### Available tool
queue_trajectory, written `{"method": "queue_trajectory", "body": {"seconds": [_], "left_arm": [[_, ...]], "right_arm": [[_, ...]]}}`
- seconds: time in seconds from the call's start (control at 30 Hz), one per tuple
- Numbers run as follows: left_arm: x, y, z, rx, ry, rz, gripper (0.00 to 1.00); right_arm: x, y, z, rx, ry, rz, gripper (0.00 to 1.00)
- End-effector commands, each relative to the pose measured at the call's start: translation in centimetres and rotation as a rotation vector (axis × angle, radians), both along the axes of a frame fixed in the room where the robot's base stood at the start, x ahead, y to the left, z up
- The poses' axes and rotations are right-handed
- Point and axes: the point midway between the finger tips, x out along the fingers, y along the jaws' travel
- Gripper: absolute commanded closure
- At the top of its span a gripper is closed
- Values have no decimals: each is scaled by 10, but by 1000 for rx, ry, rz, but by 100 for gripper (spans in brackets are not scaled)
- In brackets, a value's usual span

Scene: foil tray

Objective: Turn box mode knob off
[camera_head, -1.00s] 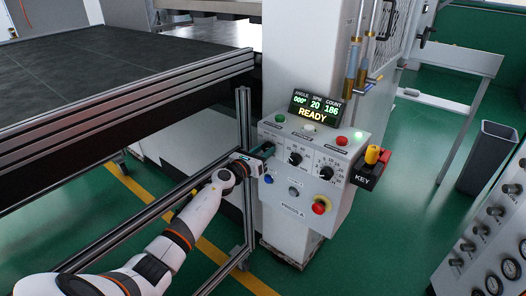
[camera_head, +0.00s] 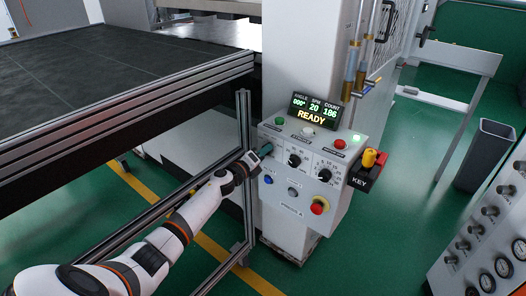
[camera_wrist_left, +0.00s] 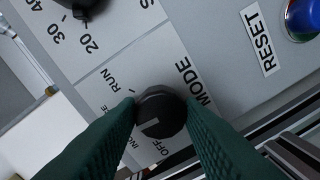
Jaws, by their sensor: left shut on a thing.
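The black mode knob (camera_wrist_left: 160,112) sits on the grey control box (camera_head: 270,203). In the left wrist view it lies between the two green fingers of my left gripper (camera_wrist_left: 162,118), which is shut on it. A pale pointer line on the knob faces the lower left, toward the INCH and OFF side and away from RUN; the exact label it meets is unclear. In the head view my left gripper (camera_head: 266,149) reaches the left part of the box front and hides the knob. My right gripper is out of view.
A blue reset button (camera_wrist_left: 302,18) lies beside the knob. The box also carries two black dials (camera_head: 294,160), a red stop button (camera_head: 319,206), a key switch (camera_head: 369,164) and a display (camera_head: 313,109) reading READY. A metal frame post (camera_head: 243,125) stands close left of my gripper.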

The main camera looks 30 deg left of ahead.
Motion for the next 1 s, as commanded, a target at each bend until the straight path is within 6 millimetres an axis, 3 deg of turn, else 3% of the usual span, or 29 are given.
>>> {"method": "queue_trajectory", "body": {"seconds": [1.0], "left_arm": [[0, 1, 0, -928, 75, 1, 89]], "right_arm": [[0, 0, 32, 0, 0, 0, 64]]}}
